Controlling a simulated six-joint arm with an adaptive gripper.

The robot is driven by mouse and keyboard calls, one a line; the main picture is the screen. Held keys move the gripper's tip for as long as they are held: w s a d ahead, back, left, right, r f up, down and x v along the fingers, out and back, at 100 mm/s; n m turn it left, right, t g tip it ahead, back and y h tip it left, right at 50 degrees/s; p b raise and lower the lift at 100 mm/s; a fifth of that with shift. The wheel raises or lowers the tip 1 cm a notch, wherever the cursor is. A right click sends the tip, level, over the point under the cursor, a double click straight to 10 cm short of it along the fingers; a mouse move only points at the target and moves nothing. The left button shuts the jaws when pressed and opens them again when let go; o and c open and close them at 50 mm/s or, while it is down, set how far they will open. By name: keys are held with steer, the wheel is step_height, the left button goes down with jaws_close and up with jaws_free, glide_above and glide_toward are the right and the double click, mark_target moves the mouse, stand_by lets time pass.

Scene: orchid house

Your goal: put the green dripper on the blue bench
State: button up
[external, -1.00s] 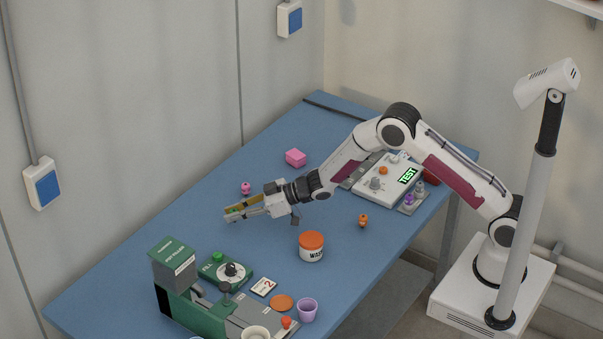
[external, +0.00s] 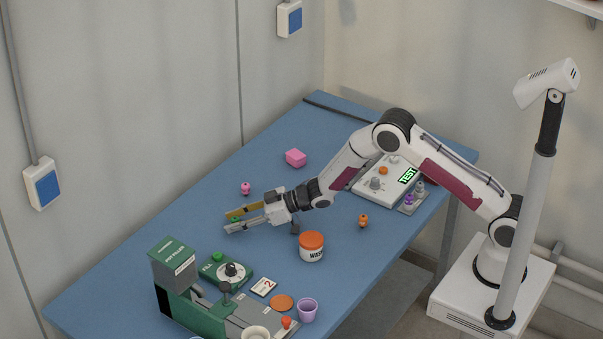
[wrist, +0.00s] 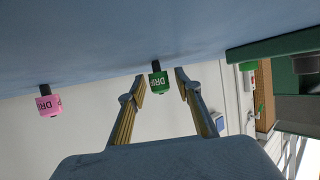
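The green dripper (wrist: 159,83) stands between the spread fingers of my gripper (wrist: 161,86) in the wrist view, with a narrow gap on each side. Its narrow end meets the blue bench surface in that view. In the external view the green dripper (external: 236,219) is small and partly covered by my gripper (external: 229,223), which is open low over the blue bench (external: 185,220). Whether a finger lightly touches it cannot be told.
A pink dripper (external: 245,188) and a pink block (external: 295,158) stand behind my gripper. An orange-lidded jar (external: 311,248) and an orange dripper (external: 363,220) are to the right. The green machine (external: 175,265) and dial box (external: 231,271) are in front.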

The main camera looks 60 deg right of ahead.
steer(key=shift+r, duration=0.15)
steer(key=shift+v, duration=6)
steer(key=shift+d, duration=0.1)
steer(key=shift+d+r, duration=0.25)
steer(key=shift+r, duration=0.1)
steer(key=s+d+r+m+h, duration=0.2)
steer(key=s+d+r+h, duration=0.2)
steer(key=s+d+r, duration=0.4)
steer(key=s+d+r+m+h, duration=0.2)
steer(key=s+d+r+h, duration=0.15)
steer(key=d+r, duration=0.45)
steer(key=s+r+m+g, duration=0.1)
steer(key=s+r+g, duration=0.1)
steer(key=s, duration=1.4)
steer(key=s+r+m+g, duration=0.2)
steer(key=s+g, duration=0.1)
steer(key=s, duration=1.3)
